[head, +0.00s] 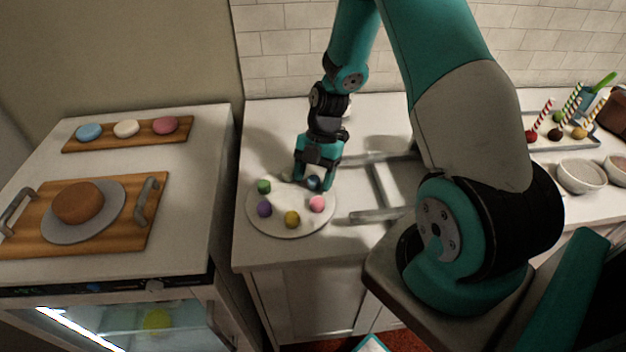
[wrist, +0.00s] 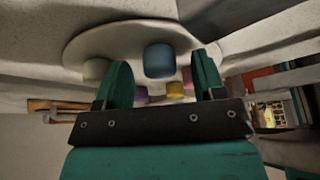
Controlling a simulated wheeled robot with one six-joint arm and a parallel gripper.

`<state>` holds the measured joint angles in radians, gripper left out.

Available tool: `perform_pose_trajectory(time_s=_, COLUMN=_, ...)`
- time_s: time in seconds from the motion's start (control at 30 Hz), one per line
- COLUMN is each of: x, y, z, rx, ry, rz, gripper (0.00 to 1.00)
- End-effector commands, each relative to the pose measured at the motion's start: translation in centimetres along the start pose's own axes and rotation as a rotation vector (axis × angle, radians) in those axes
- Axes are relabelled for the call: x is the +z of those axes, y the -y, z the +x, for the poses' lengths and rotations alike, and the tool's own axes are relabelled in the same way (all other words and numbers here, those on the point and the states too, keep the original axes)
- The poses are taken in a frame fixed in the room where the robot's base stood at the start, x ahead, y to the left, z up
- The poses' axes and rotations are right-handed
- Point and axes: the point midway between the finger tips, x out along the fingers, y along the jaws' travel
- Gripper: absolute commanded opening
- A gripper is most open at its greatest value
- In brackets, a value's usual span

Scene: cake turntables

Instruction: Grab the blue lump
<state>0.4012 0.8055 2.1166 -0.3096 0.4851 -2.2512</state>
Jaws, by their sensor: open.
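The blue lump (head: 313,183) sits at the back right of a round white turntable (head: 290,203), partly hidden by my gripper in the head view. My gripper (head: 314,180) points down at it from above. In the wrist view, the blue lump (wrist: 159,60) appears between my two open fingers (wrist: 162,76), with a gap on each side. Whether the fingertips reach down around it, I cannot tell.
Green (head: 264,186), purple (head: 265,209), yellow (head: 292,219) and pink (head: 317,203) lumps share the turntable; pink is closest in front. A metal frame (head: 378,190) lies to the right. A wooden board with a cake (head: 78,203) is at left.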

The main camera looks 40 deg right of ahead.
Motion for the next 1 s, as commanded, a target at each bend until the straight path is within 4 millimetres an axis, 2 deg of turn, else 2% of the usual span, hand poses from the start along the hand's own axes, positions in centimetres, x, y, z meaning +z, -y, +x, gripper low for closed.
perform_pose_trajectory(time_s=0.1, x=0.0, y=0.0, z=0.0, rx=0.000, ry=0.000, rz=0.000, gripper=0.63)
perform_pose_trajectory(time_s=0.13, x=0.0, y=0.0, z=0.0, rx=0.000, ry=0.000, rz=0.000, gripper=0.59)
perform_pose_trajectory(time_s=0.33, x=0.0, y=0.0, z=0.0, rx=0.000, ry=0.000, rz=0.000, gripper=0.13)
perform_pose_trajectory(time_s=0.37, x=0.0, y=0.0, z=0.0, rx=0.000, ry=0.000, rz=0.000, gripper=0.11)
perform_pose_trajectory(time_s=0.77, x=0.0, y=0.0, z=-0.2, rx=0.001, ry=0.001, rz=0.000, gripper=0.10)
perform_pose_trajectory(time_s=0.87, x=-0.2, y=-0.1, z=-0.7, rx=0.002, ry=0.001, rz=-0.001, gripper=0.10)
perform_pose_trajectory(time_s=1.0, x=-0.8, y=-0.1, z=-2.3, rx=0.004, ry=0.003, rz=-0.001, gripper=0.10)
